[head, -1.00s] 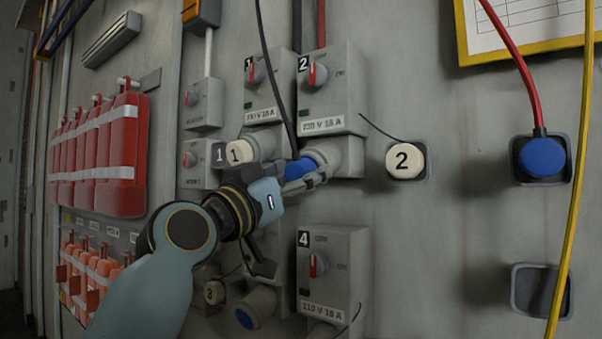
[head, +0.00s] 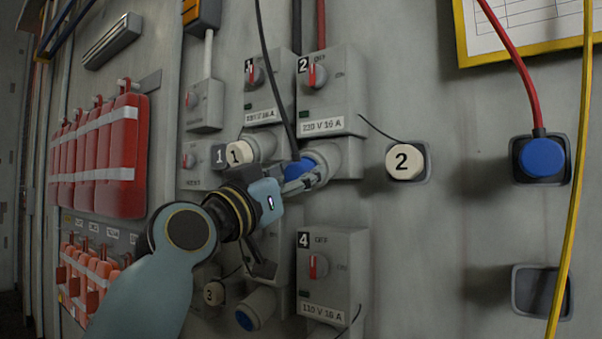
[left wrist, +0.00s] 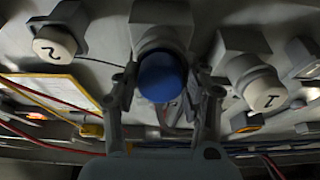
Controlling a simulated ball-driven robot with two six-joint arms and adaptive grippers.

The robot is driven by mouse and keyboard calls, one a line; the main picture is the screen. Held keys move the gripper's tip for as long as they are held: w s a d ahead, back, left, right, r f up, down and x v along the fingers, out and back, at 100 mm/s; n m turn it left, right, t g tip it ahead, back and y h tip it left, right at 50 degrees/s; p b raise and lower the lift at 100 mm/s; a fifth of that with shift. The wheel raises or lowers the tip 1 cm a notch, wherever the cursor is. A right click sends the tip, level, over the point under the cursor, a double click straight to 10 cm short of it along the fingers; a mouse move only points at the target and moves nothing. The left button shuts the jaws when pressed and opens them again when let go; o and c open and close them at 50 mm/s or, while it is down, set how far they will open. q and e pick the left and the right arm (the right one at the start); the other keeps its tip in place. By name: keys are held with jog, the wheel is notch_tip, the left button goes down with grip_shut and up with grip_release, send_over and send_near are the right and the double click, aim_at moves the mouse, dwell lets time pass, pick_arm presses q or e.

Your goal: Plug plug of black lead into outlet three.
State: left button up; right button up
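The blue plug (head: 293,170) on the black lead (head: 275,70) sits at the mouth of outlet two (head: 345,158), under the box marked 2. My left gripper (head: 304,181) is at that plug. In the left wrist view the blue plug (left wrist: 162,78) lies between the fingers, which look closed against its sides; my arm hides part of this in the head view. The outlet low at the middle (head: 257,307), beside the cap marked 3 (head: 214,292), looks like outlet three; its upper surroundings are behind my arm. My right gripper is not in view.
Box 4 (head: 331,265) stands right of the low outlet. Cap 1 (head: 238,154) and cap 2 (head: 404,160) are near the plug. A blue plug with a red lead (head: 541,158) sits in a holder at right; an empty holder (head: 528,291) is below. A yellow cable (head: 573,210) hangs at right.

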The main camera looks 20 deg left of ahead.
aim_at(294, 176)
pick_arm(q)
grip_shut()
jog(key=shift+f, duration=0.1)
jog(key=shift+s+f, duration=0.1)
jog(key=shift+s+a+f, duration=0.1)
jog(key=shift+s+a, duration=0.2)
jog(key=shift+s, duration=0.35)
jog(key=shift+b+v, duration=0.4)
jog(key=shift+v, duration=1.7)
